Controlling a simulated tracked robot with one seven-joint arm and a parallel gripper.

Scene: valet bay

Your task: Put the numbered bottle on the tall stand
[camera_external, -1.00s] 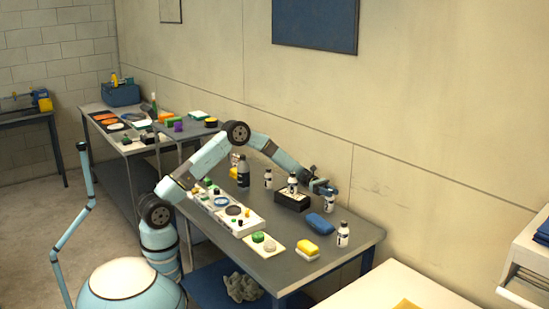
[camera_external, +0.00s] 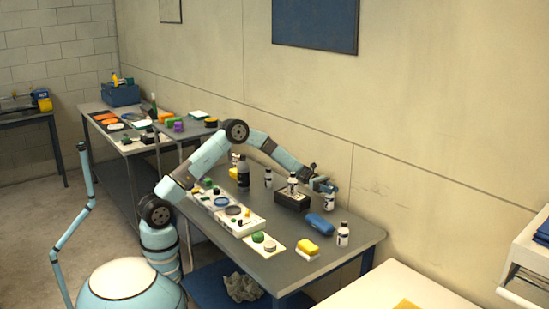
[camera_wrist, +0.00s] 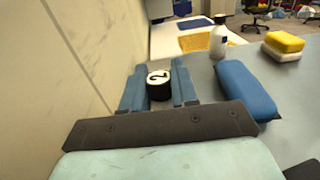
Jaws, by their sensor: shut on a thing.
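My gripper (camera_external: 328,187) is at the far right end of the table, near the wall. It is shut on a bottle (camera_external: 329,202) with a white label, which hangs upright below the fingers. In the wrist view the bottle's round white cap top, marked with a 2 (camera_wrist: 158,77), sits between the two blue fingers (camera_wrist: 159,88). A black block-like stand (camera_external: 291,203) is left of my gripper, with another white-labelled bottle (camera_external: 292,184) upright on it. I cannot tell if the held bottle touches the table.
A blue case (camera_external: 320,224) lies in front of my gripper and also shows in the wrist view (camera_wrist: 245,90). Nearby are a white-labelled bottle (camera_external: 343,234) and a yellow-and-white sponge (camera_external: 307,249).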

